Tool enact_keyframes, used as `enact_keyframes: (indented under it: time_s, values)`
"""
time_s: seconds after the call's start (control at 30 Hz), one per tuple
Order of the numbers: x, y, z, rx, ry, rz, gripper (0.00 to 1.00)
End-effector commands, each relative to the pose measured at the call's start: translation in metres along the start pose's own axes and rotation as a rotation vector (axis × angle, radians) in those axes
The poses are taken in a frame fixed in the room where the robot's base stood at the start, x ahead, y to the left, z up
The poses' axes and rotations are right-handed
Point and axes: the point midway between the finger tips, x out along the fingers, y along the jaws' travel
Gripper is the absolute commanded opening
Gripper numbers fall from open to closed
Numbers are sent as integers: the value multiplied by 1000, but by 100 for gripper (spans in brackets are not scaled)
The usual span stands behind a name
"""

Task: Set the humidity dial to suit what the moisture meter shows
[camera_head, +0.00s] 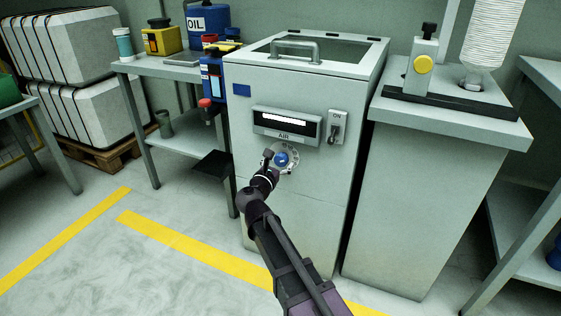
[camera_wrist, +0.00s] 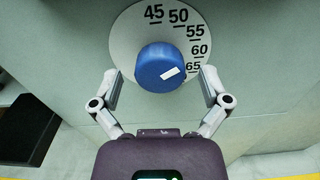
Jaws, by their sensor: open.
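The humidity dial (camera_wrist: 128,45) is a pale round plate on the cabinet front, marked 45, 50, 55, 60 and 65. Its blue knob (camera_wrist: 160,68) has a white mark pointing right, close to 65. In the head view the knob (camera_head: 281,158) is below the AIR display. My gripper (camera_wrist: 160,78) is open, with one finger on each side of the knob. I cannot tell whether the fingers touch it. In the head view my gripper (camera_head: 273,159) partly covers the dial. No moisture meter reading is legible, and I cannot tell which device is the meter.
The AIR display (camera_head: 284,126) shows a white bar. An ON switch (camera_head: 338,127) is just right of it. A blue device (camera_head: 212,77) hangs at the left table's edge. A yellow box (camera_head: 160,40) stands on that table. Another cabinet (camera_head: 430,190) stands close on the right.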

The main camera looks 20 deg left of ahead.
Motion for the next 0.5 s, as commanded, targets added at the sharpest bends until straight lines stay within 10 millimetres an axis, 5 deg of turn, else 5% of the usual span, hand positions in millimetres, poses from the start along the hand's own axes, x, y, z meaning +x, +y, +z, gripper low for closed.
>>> enact_keyframes:
  time_s: [0.47,0.5]
  values:
    - [9,0,0,0,0,0,96]
    - [9,0,0,0,0,0,87]
